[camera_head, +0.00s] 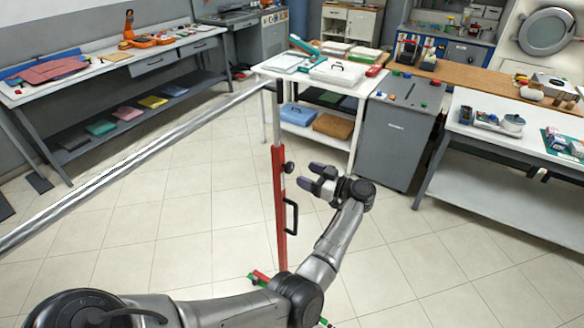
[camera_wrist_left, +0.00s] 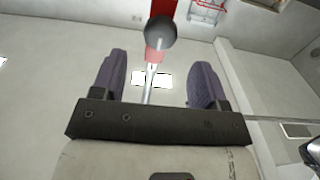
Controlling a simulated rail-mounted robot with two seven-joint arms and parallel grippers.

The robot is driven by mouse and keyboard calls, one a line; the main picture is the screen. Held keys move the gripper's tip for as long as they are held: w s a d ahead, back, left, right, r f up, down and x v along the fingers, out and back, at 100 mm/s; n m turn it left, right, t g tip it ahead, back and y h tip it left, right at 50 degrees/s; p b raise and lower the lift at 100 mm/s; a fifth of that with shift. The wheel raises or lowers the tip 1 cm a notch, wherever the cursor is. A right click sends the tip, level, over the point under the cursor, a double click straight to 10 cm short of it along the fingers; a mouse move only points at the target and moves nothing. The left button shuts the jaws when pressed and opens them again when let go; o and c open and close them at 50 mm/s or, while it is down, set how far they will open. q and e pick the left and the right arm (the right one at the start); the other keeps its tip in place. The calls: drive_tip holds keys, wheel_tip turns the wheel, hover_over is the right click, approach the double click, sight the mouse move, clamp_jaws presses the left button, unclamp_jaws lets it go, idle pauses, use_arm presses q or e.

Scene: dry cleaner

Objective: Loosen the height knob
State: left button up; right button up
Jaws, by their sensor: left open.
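The height knob (camera_head: 289,167) is a small black round knob on the side of a red upright post (camera_head: 279,190) in the middle of the head view. In the left wrist view the dark knob (camera_wrist_left: 160,31) stands out in front of the red post (camera_wrist_left: 163,9). My left gripper (camera_head: 311,176) is just right of the knob, its purple-grey fingers pointing at the post. In the wrist view the left gripper (camera_wrist_left: 157,80) is open and empty; the knob lies beyond the fingertips, roughly between their lines. It appears apart from them. My right gripper is not in view.
A black handle (camera_head: 291,216) sits on the post below the knob. The post's green-and-red foot (camera_head: 260,278) is partly hidden by my arm. A white table (camera_head: 335,84) and a grey cabinet (camera_head: 395,135) stand behind. The tiled floor around the post is clear.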

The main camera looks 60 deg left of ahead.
sight(292, 168)
use_arm(q)
drive_tip(key=x, duration=0.5)
drive_tip(key=shift+s+a, duration=0.25)
drive_tip(key=shift+a, duration=0.3)
drive_tip(key=shift+c, duration=0.3)
drive_tip(key=c, duration=0.8)
